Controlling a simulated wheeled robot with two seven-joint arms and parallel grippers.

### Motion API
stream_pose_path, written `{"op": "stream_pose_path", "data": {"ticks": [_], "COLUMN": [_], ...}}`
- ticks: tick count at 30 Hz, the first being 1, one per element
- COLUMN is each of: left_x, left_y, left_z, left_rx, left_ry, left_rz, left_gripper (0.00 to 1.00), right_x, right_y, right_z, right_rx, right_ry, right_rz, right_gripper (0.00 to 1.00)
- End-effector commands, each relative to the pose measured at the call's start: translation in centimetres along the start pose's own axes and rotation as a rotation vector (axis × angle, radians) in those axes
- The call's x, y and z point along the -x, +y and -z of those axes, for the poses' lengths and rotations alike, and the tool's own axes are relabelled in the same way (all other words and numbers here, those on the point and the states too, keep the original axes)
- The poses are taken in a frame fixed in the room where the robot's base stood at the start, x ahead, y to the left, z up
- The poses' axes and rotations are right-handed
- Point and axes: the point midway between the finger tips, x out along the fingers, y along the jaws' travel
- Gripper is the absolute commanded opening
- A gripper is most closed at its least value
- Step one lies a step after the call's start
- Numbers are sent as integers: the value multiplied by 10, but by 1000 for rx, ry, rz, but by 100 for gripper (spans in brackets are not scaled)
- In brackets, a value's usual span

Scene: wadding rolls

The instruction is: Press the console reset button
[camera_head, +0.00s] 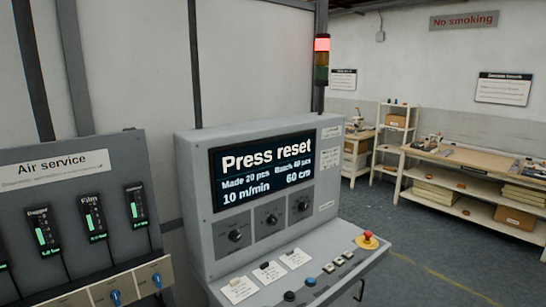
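The grey console (196,193) stands in the middle of the head view. Its screen (262,165) reads "Press reset", with "10 m/min" and "60 cm" below. On the sloping front panel sit a black button (289,296), a blue button (310,282) and several small pale buttons (338,261) in a row. A red mushroom button (368,236) on a yellow base is at the panel's right end. The button labels are too small to read, so I cannot tell for sure which is reset. Neither of my grippers shows.
An "Air service" panel (95,190) with gauges and blue knobs stands left of the console. A signal tower (322,60) behind it glows red on top. A workbench (470,160) and a shelf (396,130) stand at right. Open floor (440,240) lies right of the console.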

Motion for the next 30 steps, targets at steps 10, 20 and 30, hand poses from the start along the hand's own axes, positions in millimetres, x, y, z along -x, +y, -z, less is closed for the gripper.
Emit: {"op": "stream_pose_path", "data": {"ticks": [10, 20, 30], "left_x": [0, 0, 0], "left_y": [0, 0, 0], "left_z": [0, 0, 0], "left_rx": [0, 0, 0], "left_ry": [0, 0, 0], "left_rz": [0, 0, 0], "left_gripper": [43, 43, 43], "right_x": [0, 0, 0], "right_y": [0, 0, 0], "right_z": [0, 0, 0], "right_rx": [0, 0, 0], "right_ry": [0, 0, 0], "right_rz": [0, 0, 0], "right_gripper": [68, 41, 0]}}
